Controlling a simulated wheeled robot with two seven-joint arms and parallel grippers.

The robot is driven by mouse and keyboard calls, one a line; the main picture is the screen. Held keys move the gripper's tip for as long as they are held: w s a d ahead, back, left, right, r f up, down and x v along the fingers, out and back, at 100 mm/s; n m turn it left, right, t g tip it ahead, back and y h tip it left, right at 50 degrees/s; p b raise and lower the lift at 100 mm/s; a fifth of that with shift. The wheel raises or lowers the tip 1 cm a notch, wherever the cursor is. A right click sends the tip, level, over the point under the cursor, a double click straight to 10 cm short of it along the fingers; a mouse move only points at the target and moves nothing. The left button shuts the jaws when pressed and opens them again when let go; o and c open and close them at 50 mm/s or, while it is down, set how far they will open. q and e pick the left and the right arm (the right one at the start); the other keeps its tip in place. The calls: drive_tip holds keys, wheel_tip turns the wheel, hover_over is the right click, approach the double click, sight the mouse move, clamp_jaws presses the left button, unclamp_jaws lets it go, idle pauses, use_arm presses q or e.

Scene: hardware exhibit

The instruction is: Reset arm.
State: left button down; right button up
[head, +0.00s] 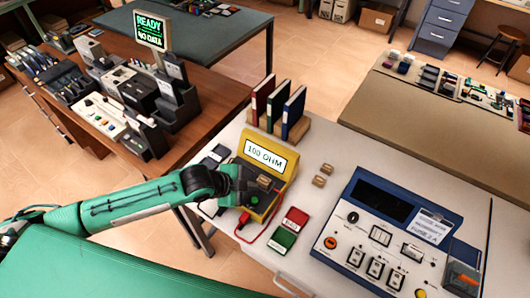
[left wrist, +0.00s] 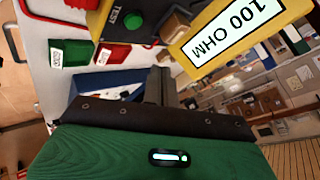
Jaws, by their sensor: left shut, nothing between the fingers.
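My left arm comes in from the left in the head view. Its gripper (head: 240,188) is over the left side of a yellow tester (head: 266,155) whose display reads "100 OHM". The gripper is shut and empty. In the left wrist view the tester's display (left wrist: 228,30) is at the upper right and its green TEST button (left wrist: 134,18) at the top. The dark fingers (left wrist: 165,88) point away from the camera. Whether they touch the tester cannot be told. My right gripper is in neither view.
A red block (head: 296,219) and a green block (head: 283,239) lie in front of the tester. A blue-framed instrument panel (head: 383,243) stands to the right. Upright binders (head: 278,105) stand behind. A brown table (head: 205,95) with a lit sign (head: 151,31) is at the left.

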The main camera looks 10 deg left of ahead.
use_arm(q)
drive_tip(key=s+d+r+n+y, duration=0.1)
drive_tip(key=s+d+n, duration=0.3)
drive_tip(key=s+n, duration=0.3)
drive_tip(key=s+a+n+g+y, duration=0.3)
drive_tip(key=s+a+n+y, duration=0.2)
drive_tip(key=s+a+n, duration=0.7)
wheel_tip(320, 180, down, 31)
drive_tip(key=s+m+g, duration=0.1)
drive_tip(key=s+m, duration=0.2)
drive_tip(key=s+a+f+g, duration=0.1)
drive_tip(key=s+a+f, duration=0.2)
drive_tip(key=s+f, duration=1.6)
drive_tip(key=shift+s+f+m+g, duration=0.25)
drive_tip(key=shift+f+m+g, duration=0.05)
drive_tip(key=shift+f, duration=0.55)
